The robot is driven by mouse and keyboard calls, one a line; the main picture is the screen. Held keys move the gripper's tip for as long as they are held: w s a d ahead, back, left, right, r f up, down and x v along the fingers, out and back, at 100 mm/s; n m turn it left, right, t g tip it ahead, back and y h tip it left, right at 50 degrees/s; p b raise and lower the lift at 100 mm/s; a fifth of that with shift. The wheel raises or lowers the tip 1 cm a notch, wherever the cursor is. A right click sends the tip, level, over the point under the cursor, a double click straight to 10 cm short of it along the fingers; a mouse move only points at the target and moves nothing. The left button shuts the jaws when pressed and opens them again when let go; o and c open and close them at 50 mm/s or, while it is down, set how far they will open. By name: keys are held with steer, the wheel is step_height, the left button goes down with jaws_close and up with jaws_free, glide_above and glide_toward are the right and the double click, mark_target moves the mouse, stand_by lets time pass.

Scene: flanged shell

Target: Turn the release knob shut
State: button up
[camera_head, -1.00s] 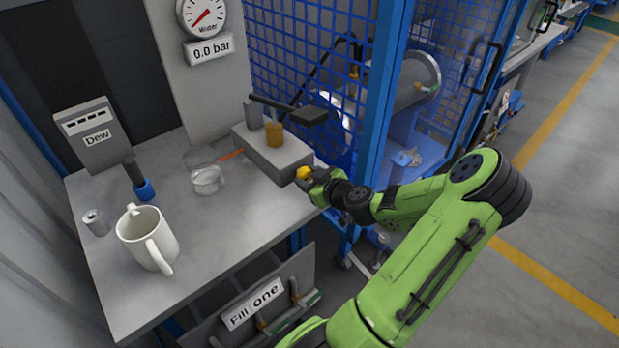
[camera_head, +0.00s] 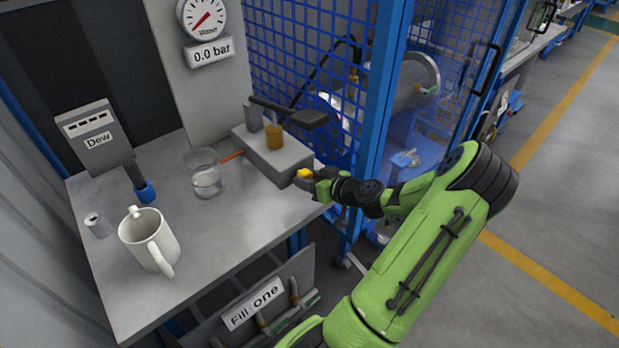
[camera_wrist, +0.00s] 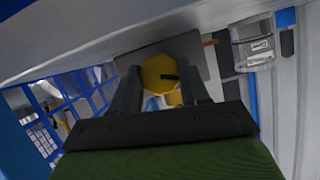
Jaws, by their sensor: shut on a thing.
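The yellow release knob (camera_head: 304,174) sits on the front right end of a grey pump block (camera_head: 272,156) on the bench. My gripper (camera_head: 312,181) is at the knob, reaching in from the right. In the wrist view the round yellow knob (camera_wrist: 161,74) lies between the two dark fingers of my gripper (camera_wrist: 163,88), which are shut on it. A dark mark shows on the knob's face. Part of the knob is hidden by the fingers in the head view.
A black pump lever (camera_head: 290,110) stands over the block beside an amber cylinder (camera_head: 274,136). A clear beaker (camera_head: 206,178), a white mug (camera_head: 148,242) and a Dew meter (camera_head: 98,138) stand on the bench. The gauge (camera_head: 203,17) display reads 0.0 bar. Blue mesh fencing (camera_head: 300,60) rises behind.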

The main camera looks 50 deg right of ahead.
steer(key=shift+d+m+t+y+p, duration=0.1)
steer(key=shift+m+t+y+p, duration=0.4)
steer(key=shift+m+y, duration=0.75)
steer(key=shift+m+h, duration=0.25)
steer(key=o, duration=1.1)
steer(key=shift+c, duration=0.2)
